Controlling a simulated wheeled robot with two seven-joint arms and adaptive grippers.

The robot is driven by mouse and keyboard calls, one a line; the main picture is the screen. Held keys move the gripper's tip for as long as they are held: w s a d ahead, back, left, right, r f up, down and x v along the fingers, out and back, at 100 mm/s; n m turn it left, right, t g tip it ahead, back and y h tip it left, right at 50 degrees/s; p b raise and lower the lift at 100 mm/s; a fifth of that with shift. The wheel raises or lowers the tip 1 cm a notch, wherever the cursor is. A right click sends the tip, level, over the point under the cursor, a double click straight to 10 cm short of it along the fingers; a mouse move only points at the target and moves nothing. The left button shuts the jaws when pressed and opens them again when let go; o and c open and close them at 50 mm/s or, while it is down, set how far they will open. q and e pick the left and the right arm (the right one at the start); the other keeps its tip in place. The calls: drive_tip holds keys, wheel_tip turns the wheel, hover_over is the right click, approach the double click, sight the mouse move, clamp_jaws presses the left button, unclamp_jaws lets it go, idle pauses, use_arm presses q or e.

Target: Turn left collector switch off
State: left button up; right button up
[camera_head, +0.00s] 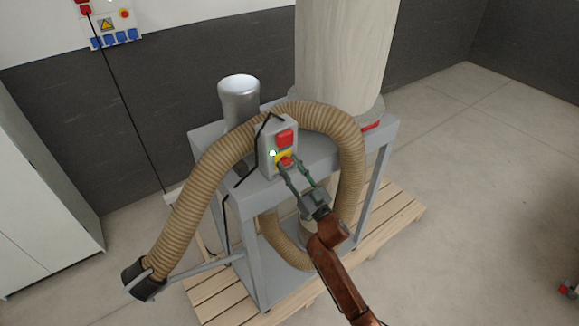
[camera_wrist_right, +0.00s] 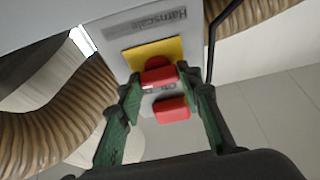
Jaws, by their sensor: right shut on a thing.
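The grey collector switch box (camera_head: 265,148) is mounted on the front of the machine. It has a red part (camera_head: 285,137) and a yellow plate (camera_wrist_right: 140,54) with a red switch button (camera_wrist_right: 158,72). A small light on the box glows pale green. My right gripper (camera_head: 288,164) reaches up from the lower right to the yellow plate. In the right wrist view its green fingers stand on either side of the red switch button and are shut on it. A second red part (camera_wrist_right: 172,108) lies between the fingers. My left gripper is not seen.
A ribbed brown hose (camera_head: 190,200) loops around the box, with a black cable hanging beside it. The grey metal stand (camera_head: 248,205) sits on a wooden pallet (camera_head: 400,215). A white cabinet (camera_head: 40,190) is at left. The floor at right is mostly clear.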

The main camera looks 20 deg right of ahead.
drive_tip(key=shift+n+y, duration=0.4)
drive_tip(key=shift+n, duration=0.1)
drive_tip(key=n+g+y, duration=0.1)
drive_tip(key=n, duration=0.2)
drive_tip(key=n+g+y+b, duration=0.1)
drive_tip(key=n+y, duration=0.1)
drive_tip(key=n, duration=0.1)
drive_tip(key=shift+d+n, duration=0.1)
drive_tip(key=shift+n, duration=0.3)
drive_tip(key=n+g, duration=0.1)
drive_tip(key=n, duration=0.2)
drive_tip(key=n+g+y, duration=0.1)
drive_tip(key=n+g, duration=0.1)
drive_tip(key=n, duration=0.2)
drive_tip(key=shift+r+y, duration=0.1)
drive_tip(key=shift+y, duration=0.2)
drive_tip(key=n+g+p, duration=0.1)
drive_tip(key=n, duration=0.3)
drive_tip(key=shift+n+g+h+p, duration=0.55)
drive_tip(key=shift+n+g, duration=0.25)
drive_tip(key=shift+n, duration=0.8)
drive_tip(key=o, duration=1.2)
drive_tip(key=shift+c, duration=0.2)
